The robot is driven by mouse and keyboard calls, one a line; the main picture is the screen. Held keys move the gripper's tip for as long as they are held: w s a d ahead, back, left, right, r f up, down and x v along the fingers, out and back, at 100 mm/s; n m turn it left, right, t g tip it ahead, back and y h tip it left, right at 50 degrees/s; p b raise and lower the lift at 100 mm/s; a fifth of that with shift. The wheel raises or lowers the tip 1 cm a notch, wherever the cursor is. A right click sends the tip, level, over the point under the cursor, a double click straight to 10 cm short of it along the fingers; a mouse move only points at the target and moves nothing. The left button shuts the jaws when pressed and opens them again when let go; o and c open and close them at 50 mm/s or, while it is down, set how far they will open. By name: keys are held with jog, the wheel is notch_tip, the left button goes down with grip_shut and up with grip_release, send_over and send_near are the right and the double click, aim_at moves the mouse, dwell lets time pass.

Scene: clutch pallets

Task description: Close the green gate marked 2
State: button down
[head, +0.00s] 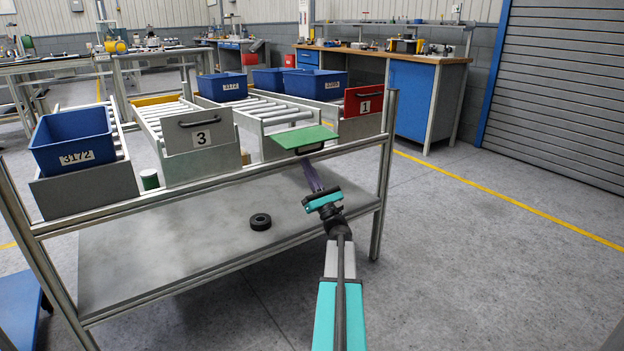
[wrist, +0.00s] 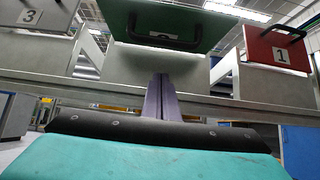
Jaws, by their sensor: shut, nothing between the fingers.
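The green gate (head: 290,139) is a flat panel standing out nearly level at the front of its roller lane, its black handle (head: 310,148) at the near edge. In the wrist view the green gate (wrist: 190,22) shows from below, with a white label mostly hidden behind the handle (wrist: 160,41). My gripper (head: 305,163) is shut and empty, its purple fingers pointing up just below the gate's near edge. In the wrist view the fingers (wrist: 161,78) stand in front of the grey lane front, under the gate. I cannot tell whether they touch it.
Gate 3 (head: 198,139), grey, and gate 1 (head: 363,100), red, stand upright on either side. A blue bin (head: 73,142) marked 3172 sits at the left. The rack's front rail (head: 230,188) runs below the lanes. A black ring (head: 260,221) lies on the lower shelf.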

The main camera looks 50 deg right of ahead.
aim_at(305, 143)
jog(key=shift+s+a+r+b, duration=0.2)
jog(key=shift+s+r+b, duration=0.25)
jog(key=shift+r, duration=0.4)
jog(key=shift+s+a+r+b, duration=0.15)
jog(key=shift+s+r+b, duration=0.15)
jog(key=shift+s+r, duration=0.35)
jog(key=shift+w+a+r+y, duration=0.2)
jog(key=shift+w+r+y, duration=0.05)
jog(key=shift+y, duration=0.05)
